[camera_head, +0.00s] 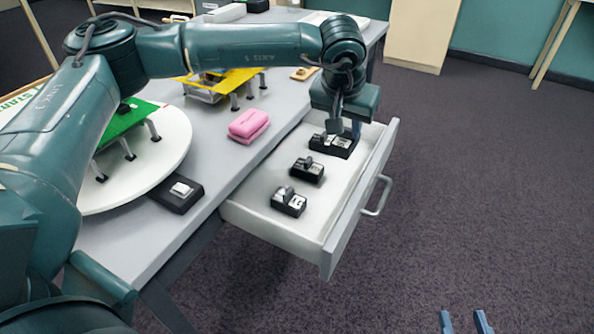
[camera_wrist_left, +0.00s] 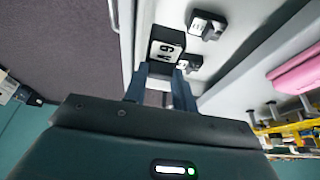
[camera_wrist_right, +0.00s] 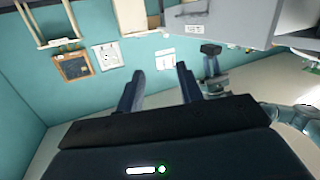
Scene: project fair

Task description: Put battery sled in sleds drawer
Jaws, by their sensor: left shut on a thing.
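The sleds drawer (camera_head: 264,218) is pulled out from the grey desk and has a white inside. My left gripper (camera_head: 345,128) reaches down into its far end and is shut on a black battery sled (camera_head: 343,143) with a white label. That sled shows at the fingertips in the left wrist view (camera_wrist_left: 165,48); its contact with the drawer floor is hard to tell. Two similar black sleds, a middle one (camera_head: 307,170) and a nearer one (camera_head: 288,202), sit in the drawer in a row. My right gripper (camera_head: 465,322) is open and empty, over the floor.
On the desk are a pink block (camera_head: 249,124), a black box with a light top (camera_head: 178,193), a white round plate (camera_head: 170,160) with a green board (camera_head: 125,120), and a yellow stand (camera_head: 232,80). The drawer handle (camera_head: 380,195) sticks out right. Floor right of it is clear.

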